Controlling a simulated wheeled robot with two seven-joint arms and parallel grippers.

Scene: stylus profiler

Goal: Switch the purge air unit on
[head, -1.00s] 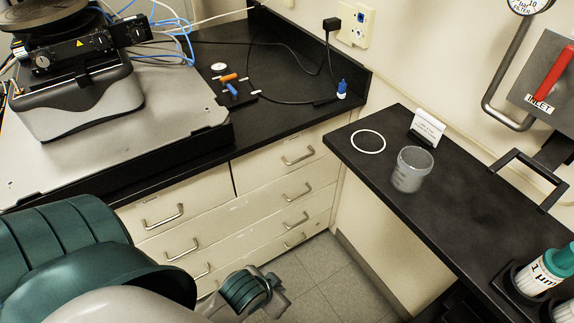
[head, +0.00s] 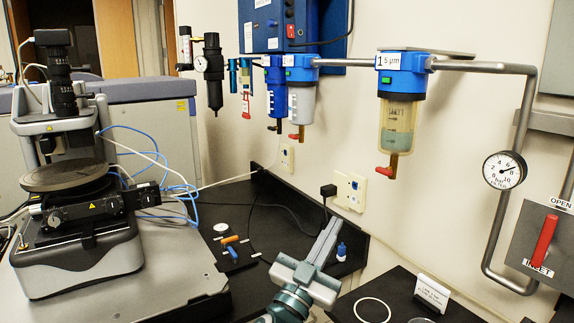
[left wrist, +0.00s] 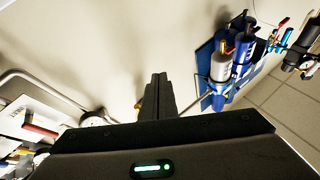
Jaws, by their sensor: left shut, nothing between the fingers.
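A blue box (head: 262,14) on the back wall looks like the purge air unit. It carries white labels and a small panel with a red switch (head: 290,31); the switch position is too small to tell. My left gripper (head: 335,225) is shut and empty, pointing up toward the wall below and right of the box, well apart from it. In the left wrist view the shut fingers (left wrist: 159,85) point at bare wall, and blue-and-grey filter housings (left wrist: 222,66) show to their right. My right gripper is not in view.
Filters with a pipe hang on the wall, including a large clear-bowled one (head: 398,120). A gauge (head: 504,170) and a red inlet lever (head: 545,240) are at right. A profiler (head: 75,250) stands at left. A small blue bottle (head: 341,252) is on the black bench.

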